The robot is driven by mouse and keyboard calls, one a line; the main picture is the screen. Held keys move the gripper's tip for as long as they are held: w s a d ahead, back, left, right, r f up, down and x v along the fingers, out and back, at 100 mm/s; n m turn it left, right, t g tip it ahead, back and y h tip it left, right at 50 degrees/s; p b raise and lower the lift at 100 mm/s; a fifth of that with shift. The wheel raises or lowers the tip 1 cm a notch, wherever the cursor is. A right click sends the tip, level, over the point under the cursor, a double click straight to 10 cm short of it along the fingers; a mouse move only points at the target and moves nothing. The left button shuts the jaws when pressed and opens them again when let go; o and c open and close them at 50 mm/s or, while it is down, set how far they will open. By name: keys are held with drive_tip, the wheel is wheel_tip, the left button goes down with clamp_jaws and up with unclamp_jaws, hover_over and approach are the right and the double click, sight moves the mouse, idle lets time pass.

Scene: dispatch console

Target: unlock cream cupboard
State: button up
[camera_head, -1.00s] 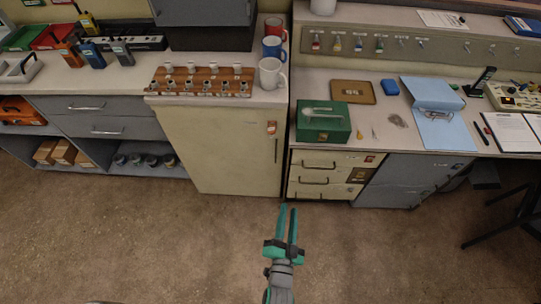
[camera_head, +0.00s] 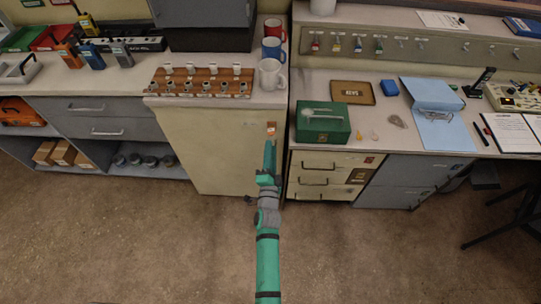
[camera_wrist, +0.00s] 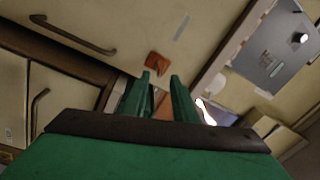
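The cream cupboard (camera_head: 215,150) stands under the counter, its door front shut. A small red-brown plate (camera_head: 270,127) with a pale mark is near its upper right edge; it also shows in the wrist view (camera_wrist: 155,62), just beyond the fingertips. The dark door handle is hidden behind my gripper in the head view, but a dark bar handle (camera_wrist: 72,36) shows in the wrist view. My gripper (camera_head: 269,145) is in front of the door's right side, just below the plate. Its green fingers are apart, and I see nothing held between them. Contact with the door cannot be told.
Cream drawers (camera_head: 318,170) with dark handles stand right of the cupboard. A green box (camera_head: 323,128) is on the desk above them. Keys with coloured tags (camera_head: 358,45) hang along the back panel. Mugs (camera_head: 270,75) and a wooden rack (camera_head: 203,85) stand on the counter. The floor in front is clear.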

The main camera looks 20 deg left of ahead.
sight(271, 134)
drive_tip(key=shift+x, duration=3.4)
clamp_jaws()
